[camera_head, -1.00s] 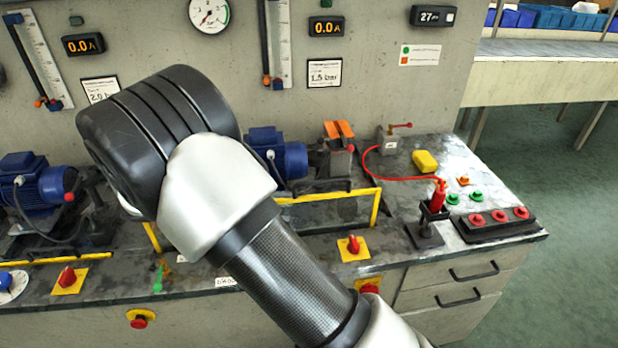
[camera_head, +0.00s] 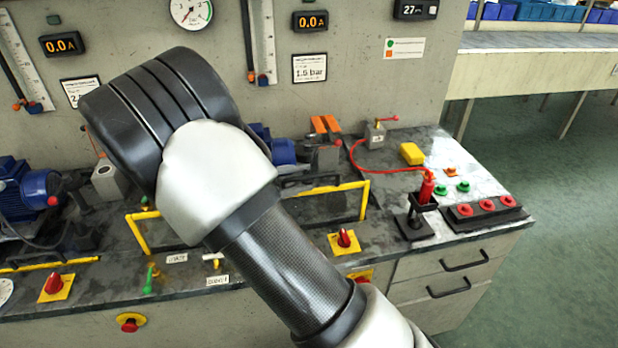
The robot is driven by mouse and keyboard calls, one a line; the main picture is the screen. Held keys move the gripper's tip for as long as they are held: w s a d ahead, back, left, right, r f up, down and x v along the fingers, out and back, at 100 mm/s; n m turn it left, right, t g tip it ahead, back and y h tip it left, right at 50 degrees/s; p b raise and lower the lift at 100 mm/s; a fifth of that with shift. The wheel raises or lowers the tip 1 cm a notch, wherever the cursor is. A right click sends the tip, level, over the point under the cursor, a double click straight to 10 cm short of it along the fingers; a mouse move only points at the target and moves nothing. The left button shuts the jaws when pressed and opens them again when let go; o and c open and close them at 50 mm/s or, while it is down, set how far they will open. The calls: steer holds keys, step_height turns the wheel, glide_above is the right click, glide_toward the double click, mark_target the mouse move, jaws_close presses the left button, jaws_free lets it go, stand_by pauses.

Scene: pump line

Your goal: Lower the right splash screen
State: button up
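The right splash screen (camera_head: 342,205) is a clear panel in a yellow frame near the front of the bench. It appears to stand raised. Its left post (camera_head: 138,236) and its right end show on either side of my arm, which hides its middle. My arm crosses the view from the lower right to the upper left, in front of the screen. My gripper does not show, so I cannot tell where its fingers are relative to the screen.
Red knobs on yellow plates (camera_head: 345,241) and a green valve lever (camera_head: 149,279) lie along the bench front. Blue pump motors (camera_head: 24,190) stand behind. A red probe in a black stand (camera_head: 425,190) and a red button strip (camera_head: 487,208) are at right.

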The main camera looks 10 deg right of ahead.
mark_target(304, 178)
steer(key=shift+x, duration=1.55)
steer(key=shift+c, duration=0.3)
jaws_close()
steer(key=shift+f, duration=0.1)
